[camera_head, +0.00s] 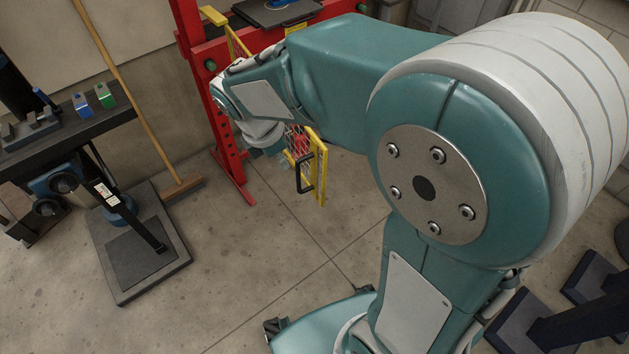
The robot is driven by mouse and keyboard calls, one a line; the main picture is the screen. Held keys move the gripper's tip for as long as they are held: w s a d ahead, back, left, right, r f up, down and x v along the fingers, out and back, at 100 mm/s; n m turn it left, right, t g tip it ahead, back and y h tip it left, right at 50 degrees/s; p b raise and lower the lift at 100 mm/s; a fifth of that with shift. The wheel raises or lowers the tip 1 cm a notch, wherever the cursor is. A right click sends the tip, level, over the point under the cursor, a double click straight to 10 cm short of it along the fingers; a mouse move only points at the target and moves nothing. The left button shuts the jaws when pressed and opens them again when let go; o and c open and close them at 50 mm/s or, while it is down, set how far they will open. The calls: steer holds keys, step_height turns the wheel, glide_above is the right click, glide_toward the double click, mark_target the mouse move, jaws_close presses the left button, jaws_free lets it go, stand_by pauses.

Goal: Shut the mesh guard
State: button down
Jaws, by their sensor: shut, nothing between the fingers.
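The mesh guard (321,168) has a yellow frame, a reddish mesh panel and a black handle (303,175) near its free end. It stands out from the red press frame (218,110), swung open toward me. My arm hides much of its middle, and a yellow part shows above the arm at the upper left. My gripper (272,150) points down just left of the handle, beside the mesh. It is shut and empty. Its fingertips are small and partly hidden, so I cannot tell if they touch the guard.
A broom (134,90) leans at the left, its head on the floor near the red frame. A dark bench (75,128) with blue and green blocks and a pedestal machine stand at the left. Bare concrete floor (260,250) lies in front of the guard.

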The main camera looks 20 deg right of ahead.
glide_toward(313, 174)
steer(key=s+a+f, duration=0.3)
steer(key=s+f, duration=0.1)
steer(key=f, duration=0.1)
steer(key=shift+w+d, duration=0.25)
steer(key=shift+d, duration=0.8)
steer(key=shift+w+d, duration=0.2)
steer(key=shift+d, duration=0.8)
steer(key=shift+d, duration=0.1)
